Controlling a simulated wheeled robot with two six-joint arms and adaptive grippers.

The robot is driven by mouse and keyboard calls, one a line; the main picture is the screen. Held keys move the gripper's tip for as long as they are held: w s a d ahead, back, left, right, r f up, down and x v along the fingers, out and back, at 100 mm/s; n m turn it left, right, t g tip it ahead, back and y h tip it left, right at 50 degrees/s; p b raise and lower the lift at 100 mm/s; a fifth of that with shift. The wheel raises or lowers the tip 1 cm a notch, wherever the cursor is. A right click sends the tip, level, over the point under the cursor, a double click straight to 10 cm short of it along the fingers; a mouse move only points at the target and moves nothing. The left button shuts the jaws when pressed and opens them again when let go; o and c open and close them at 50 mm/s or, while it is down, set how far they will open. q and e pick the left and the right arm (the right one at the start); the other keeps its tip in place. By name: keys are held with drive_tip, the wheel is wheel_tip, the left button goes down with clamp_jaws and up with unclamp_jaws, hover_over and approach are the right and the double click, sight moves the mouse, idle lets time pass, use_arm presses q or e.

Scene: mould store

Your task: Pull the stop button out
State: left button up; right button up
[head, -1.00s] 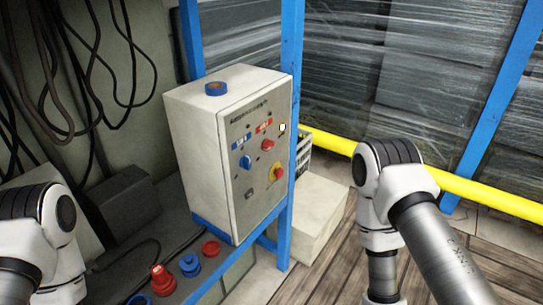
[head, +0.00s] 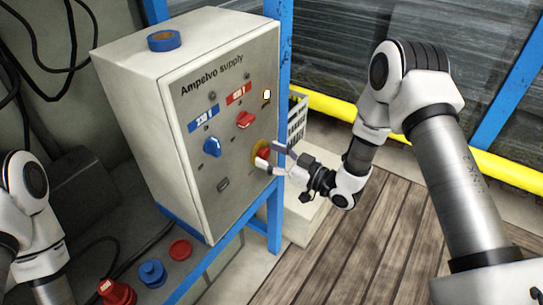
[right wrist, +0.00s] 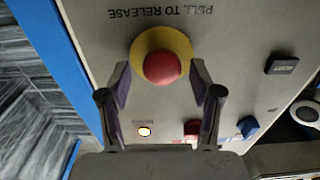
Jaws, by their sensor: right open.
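The stop button (right wrist: 163,67) is a red mushroom head on a yellow ring, on the front panel of a grey supply box (head: 235,130). In the head view the stop button (head: 264,153) is partly hidden by my right gripper (head: 268,157). In the right wrist view my right gripper (right wrist: 160,85) is open, with one finger on each side of the button's lower part and visible panel between. I cannot tell whether the fingers touch it. Of my left arm only links show at the left edge of the head view; its gripper is out of view.
The panel also carries a blue knob (head: 212,147), a red knob (head: 246,119) and a lit white lamp (head: 267,95). A blue tape roll (head: 164,40) lies on the box. Red and blue plugs (head: 152,273) stand below it. A yellow rail (head: 500,172) runs behind my right arm.

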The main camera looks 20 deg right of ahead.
clamp_jaws()
drive_tip(key=shift+s+d, duration=0.3)
drive_tip(key=shift+s, duration=0.2)
unclamp_jaws()
drive_tip(key=v, duration=1.2)
